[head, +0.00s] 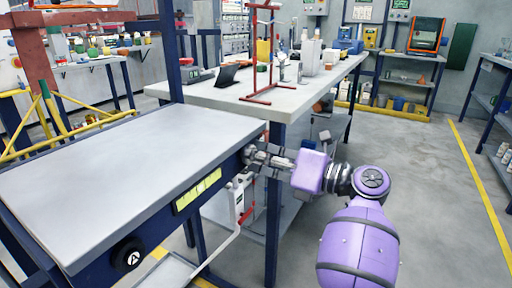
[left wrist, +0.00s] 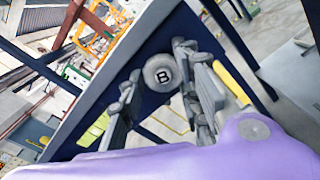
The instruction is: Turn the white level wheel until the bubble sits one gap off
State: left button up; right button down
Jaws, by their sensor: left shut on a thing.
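The white level wheel (left wrist: 160,73), marked B, sits on the dark blue side of the grey-topped table (head: 130,150). In the head view it is hidden behind my left gripper (head: 253,156). In the left wrist view my left gripper (left wrist: 158,66) has a finger on each side of the wheel and is shut on it. The yellow-green level vial (head: 198,190) is on the same side rail, left of the gripper. Its dark marks show, but the bubble's place is too small to tell. My right gripper is not in view.
A black wheel (head: 127,255) marked A is at the near left end of the same rail. A long workbench (head: 225,95) with a red stand (head: 270,60) is behind. Open floor (head: 430,160) lies to the right.

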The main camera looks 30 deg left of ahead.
pick_arm(q)
jog(key=shift+r+m+p, duration=0.25)
jog(key=shift+m+p, duration=0.5)
jog(key=shift+m, duration=0.15)
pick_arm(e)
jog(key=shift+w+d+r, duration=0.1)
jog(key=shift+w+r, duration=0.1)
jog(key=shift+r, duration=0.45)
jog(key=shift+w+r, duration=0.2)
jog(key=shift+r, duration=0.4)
pick_arm(q)
jog(key=o, duration=1.1)
jog(key=shift+f, duration=0.1)
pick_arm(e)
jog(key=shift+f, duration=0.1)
